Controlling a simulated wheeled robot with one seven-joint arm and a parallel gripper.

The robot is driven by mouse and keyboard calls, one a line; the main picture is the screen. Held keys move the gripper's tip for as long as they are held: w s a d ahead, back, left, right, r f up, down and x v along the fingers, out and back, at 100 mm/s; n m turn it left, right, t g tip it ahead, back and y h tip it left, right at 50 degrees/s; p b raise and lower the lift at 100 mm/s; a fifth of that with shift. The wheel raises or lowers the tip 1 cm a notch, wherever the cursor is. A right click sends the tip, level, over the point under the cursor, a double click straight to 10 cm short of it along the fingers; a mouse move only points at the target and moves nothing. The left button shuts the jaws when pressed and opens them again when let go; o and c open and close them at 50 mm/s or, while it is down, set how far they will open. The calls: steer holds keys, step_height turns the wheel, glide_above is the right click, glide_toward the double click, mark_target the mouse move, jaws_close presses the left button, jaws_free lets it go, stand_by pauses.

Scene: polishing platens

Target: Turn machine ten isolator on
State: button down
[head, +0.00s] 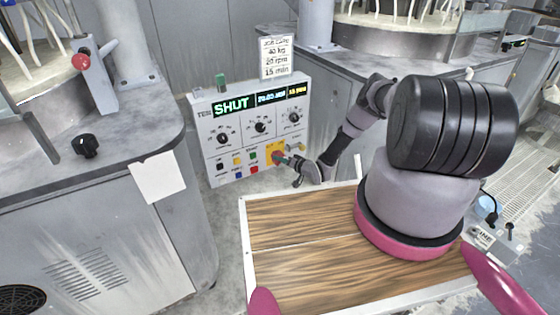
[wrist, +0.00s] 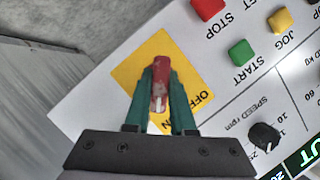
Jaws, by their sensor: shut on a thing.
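The machine ten panel (head: 243,170) is a pale box marked TEN with a lit display reading SHUT. Its isolator is a red handle (wrist: 160,82) on a yellow plate (wrist: 134,66) at the panel's lower right in the head view. OFF and part of ON show on the plate in the wrist view. The handle lies lengthwise between my fingers, and a white mark shows near its lower end, toward the partly hidden ON. My gripper (wrist: 161,78) has green fingers shut on the handle from both sides. In the head view my gripper (head: 282,160) is against the plate, and the handle is mostly hidden.
Green START (wrist: 241,52) and red STOP (wrist: 208,8) buttons, a yellow JOG button (wrist: 280,19) and a speed knob (wrist: 263,137) sit close by. A grey platen bench (head: 90,210) stands left, with a red-knobbed lever (head: 81,61). A paper card (head: 276,56) stands above the panel.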

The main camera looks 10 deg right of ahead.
stand_by(0.3)
steer(key=c, duration=0.8)
jaws_free()
steer(key=shift+o, duration=0.2)
steer(key=shift+s, duration=0.1)
steer(key=v, duration=1)
steer(key=shift+s+d, duration=0.25)
steer(key=shift+d, duration=0.05)
